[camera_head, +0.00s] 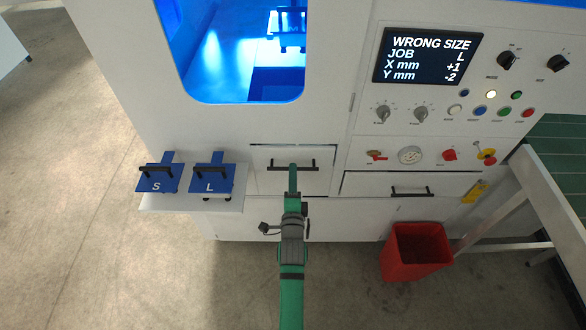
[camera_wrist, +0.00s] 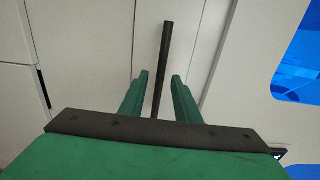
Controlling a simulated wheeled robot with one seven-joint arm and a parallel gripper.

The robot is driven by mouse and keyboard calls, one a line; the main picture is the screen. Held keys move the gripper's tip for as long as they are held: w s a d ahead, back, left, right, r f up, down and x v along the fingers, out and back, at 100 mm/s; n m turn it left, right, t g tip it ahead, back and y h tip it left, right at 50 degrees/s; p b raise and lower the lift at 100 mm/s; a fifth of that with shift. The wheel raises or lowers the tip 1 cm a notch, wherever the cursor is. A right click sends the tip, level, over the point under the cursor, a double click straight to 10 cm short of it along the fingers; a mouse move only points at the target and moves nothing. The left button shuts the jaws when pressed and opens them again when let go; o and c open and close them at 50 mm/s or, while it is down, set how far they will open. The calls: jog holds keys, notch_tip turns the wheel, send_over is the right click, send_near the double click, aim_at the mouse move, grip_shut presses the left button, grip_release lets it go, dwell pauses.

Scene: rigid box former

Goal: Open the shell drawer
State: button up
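A white drawer front (camera_head: 265,182) with a black bar handle (camera_head: 307,168) sits in the machine's lower middle; I see no label on it. Its front looks closed, with a dark seam along its top edge. My gripper (camera_head: 292,172) is in front of this handle and hides its middle. In the wrist view the handle (camera_wrist: 167,45) runs between the two green fingers of my gripper (camera_wrist: 159,78). The fingers are apart, with a gap showing on each side of the bar. A second, wider drawer (camera_head: 365,186) with a black handle is to the right and looks closed.
A shelf (camera_head: 190,206) at left holds blue S (camera_head: 156,186) and L (camera_head: 209,186) plates with black handles. A red bin (camera_head: 415,252) stands on the floor at right, near a table frame (camera_head: 500,243). The screen (camera_head: 428,57) reads WRONG SIZE, JOB L.

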aim_at(293, 159)
jog(key=shift+w, duration=1.55)
jog(key=shift+c, duration=0.5)
grip_shut()
